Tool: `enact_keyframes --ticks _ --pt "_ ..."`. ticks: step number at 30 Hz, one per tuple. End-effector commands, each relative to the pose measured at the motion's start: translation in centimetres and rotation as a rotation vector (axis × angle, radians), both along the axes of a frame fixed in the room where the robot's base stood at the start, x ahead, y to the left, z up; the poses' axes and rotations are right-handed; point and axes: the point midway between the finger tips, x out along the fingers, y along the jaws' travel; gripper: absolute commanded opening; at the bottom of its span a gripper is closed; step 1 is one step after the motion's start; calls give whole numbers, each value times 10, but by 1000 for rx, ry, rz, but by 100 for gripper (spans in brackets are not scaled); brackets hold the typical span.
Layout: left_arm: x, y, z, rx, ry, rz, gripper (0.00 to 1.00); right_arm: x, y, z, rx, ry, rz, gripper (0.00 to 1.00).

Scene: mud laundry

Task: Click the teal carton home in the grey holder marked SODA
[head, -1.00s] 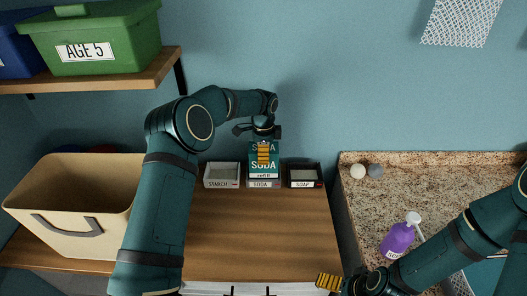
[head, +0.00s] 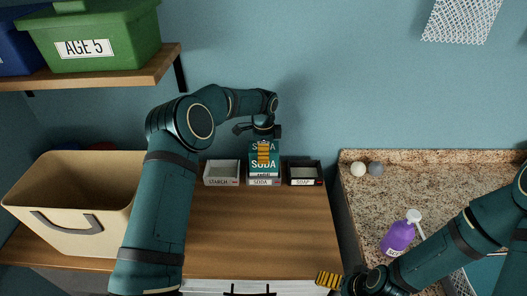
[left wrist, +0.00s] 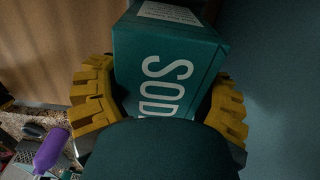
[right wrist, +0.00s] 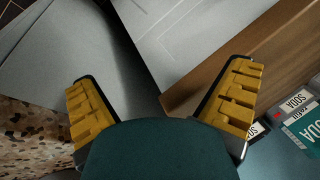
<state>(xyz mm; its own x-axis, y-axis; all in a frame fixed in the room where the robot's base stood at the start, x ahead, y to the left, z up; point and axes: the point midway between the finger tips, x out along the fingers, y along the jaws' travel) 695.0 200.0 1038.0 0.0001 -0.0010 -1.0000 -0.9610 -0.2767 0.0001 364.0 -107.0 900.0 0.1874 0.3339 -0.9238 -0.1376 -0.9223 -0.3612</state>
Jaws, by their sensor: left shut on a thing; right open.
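The teal carton (head: 264,166) marked SODA stands upright at the grey holder (head: 264,182) labelled SODA, in the middle of a row of three holders at the back of the wooden counter. Its lower end appears to be inside the holder; how deep is hard to tell. My left gripper (head: 263,150) is shut on the carton near its top. In the left wrist view the yellow fingers grip both sides of the carton (left wrist: 165,65). My right gripper (head: 330,281) is open and empty over the counter's front right; its fingers are spread in the right wrist view (right wrist: 165,100).
The STARCH holder (head: 221,174) stands left of the SODA holder and the dark SOAP holder (head: 303,174) right of it. A beige bin (head: 70,215) is at the left. A purple bottle (head: 398,238) stands on the speckled counter. The wooden counter front (head: 255,235) is clear.

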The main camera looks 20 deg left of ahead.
Motion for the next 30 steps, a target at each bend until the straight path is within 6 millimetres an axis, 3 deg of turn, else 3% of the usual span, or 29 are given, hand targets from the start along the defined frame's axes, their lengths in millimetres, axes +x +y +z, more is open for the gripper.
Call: enact_keyframes --ticks 27,28,30 --pt "0 0 -9 -1 -1 0 27 0 0 -5 0 0 0 100" --pt "0 0 -9 -1 -1 0 77 0 0 -5 0 0 0 100" --pt "0 0 -9 -1 -1 0 100 0 0 -5 0 0 0 100"
